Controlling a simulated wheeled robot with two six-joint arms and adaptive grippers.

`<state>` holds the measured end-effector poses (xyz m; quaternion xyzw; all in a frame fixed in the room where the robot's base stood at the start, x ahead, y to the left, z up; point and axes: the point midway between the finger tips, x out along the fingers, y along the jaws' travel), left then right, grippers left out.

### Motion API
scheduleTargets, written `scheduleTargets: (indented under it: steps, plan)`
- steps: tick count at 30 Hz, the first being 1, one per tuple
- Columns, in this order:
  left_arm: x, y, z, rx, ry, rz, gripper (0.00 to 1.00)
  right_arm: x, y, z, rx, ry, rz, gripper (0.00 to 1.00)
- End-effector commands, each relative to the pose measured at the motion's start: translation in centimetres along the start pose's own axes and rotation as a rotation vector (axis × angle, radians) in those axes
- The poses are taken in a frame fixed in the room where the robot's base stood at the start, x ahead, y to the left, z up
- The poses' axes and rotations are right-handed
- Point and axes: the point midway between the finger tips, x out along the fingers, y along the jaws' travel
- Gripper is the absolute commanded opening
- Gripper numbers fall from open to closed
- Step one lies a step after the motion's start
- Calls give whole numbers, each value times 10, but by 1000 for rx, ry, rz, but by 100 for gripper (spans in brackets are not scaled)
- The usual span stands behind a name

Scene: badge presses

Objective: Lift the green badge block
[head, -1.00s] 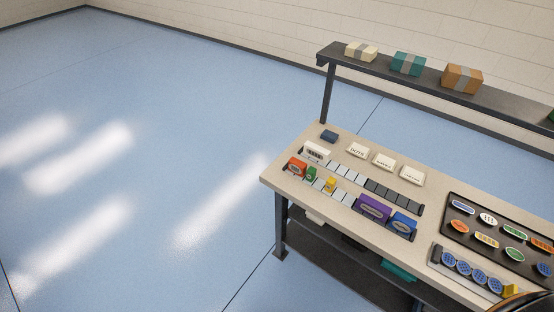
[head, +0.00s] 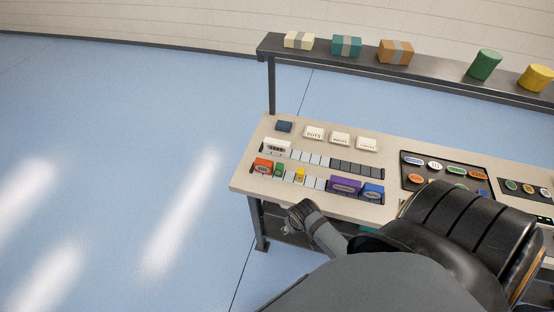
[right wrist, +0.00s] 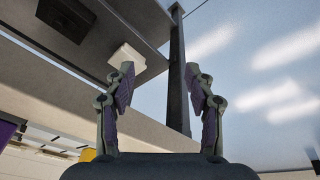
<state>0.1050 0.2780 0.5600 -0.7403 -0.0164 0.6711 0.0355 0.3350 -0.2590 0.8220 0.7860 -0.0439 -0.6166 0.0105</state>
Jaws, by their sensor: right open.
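The green badge block (head: 279,170) stands in the front rack on the table in the head view, between an orange block (head: 263,167) and a yellow block (head: 300,175). My right gripper (head: 290,229) is in front of the table's front edge, below and to the right of the green block and apart from it. In the right wrist view the right gripper (right wrist: 163,88) is open, with nothing between its fingers. The green block does not show in that view. My left gripper is not in view.
A purple block (head: 344,186) and a blue block (head: 373,192) fill the rack's right end. A white block (head: 278,147) stands in the rack behind. The table leg (right wrist: 178,80) and a white box (right wrist: 127,58) on the lower shelf are close to the right gripper.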

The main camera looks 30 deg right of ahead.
Motion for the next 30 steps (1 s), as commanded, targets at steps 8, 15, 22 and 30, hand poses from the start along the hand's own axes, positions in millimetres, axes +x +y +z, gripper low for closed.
scheduleTargets:
  steps: [8, 15, 22, 30]
  plan:
    - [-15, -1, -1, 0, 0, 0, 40, -96, 8, -73, 488, -26, 23, 55]
    - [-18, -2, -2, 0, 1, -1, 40, -112, 23, -128, 1104, -92, 99, 55]
    - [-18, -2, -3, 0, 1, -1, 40, -129, 47, -199, 1912, -143, 271, 55]
    - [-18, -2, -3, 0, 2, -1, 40, -146, 60, -231, 2341, -143, 399, 55]
